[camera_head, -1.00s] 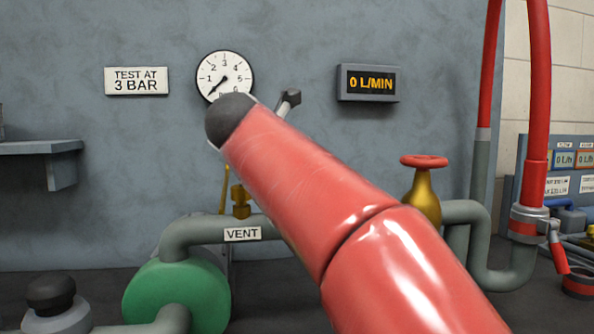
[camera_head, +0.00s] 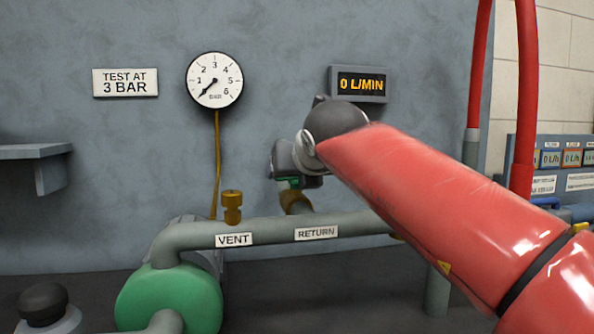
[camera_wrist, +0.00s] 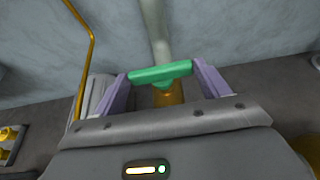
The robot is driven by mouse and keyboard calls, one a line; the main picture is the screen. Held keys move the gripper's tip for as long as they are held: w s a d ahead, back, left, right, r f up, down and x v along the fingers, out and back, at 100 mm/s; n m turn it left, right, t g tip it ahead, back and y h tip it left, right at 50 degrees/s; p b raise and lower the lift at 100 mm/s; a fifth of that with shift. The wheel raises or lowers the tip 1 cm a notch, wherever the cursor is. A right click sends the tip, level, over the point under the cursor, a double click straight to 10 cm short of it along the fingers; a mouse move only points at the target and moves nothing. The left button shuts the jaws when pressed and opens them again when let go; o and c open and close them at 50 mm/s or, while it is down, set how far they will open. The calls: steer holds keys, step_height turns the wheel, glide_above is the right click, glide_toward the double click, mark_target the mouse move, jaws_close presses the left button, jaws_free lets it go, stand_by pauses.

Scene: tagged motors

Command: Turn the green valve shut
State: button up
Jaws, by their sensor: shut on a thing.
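The green valve (camera_wrist: 161,73) has a flat green handle on a brass body (camera_wrist: 168,96). In the wrist view its handle lies crosswise between the two pale purple fingers of my gripper (camera_wrist: 160,75), which are closed against its ends. In the head view my gripper (camera_head: 290,182) is over the RETURN branch of the grey pipe, with a sliver of green at its fingers. The red arm and wrist hide most of the grip. The gauge (camera_head: 214,80) needle points low, near the bottom left of its dial. The flow display (camera_head: 360,84) reads 0 L/MIN.
The grey pipe (camera_head: 270,231) carries a VENT label, a RETURN label (camera_head: 316,233) and a small brass vent fitting (camera_head: 232,206). A green pump (camera_head: 170,298) stands at lower left. A wall shelf (camera_head: 35,152) is at left. Red hoses (camera_head: 525,100) rise at right.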

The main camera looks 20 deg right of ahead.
stand_by(0.4)
steer(key=o, duration=1)
steer(key=v, duration=0.7)
steer(key=shift+s+r, duration=0.15)
steer(key=shift+s, duration=0.2)
steer(key=shift+a, duration=0.1)
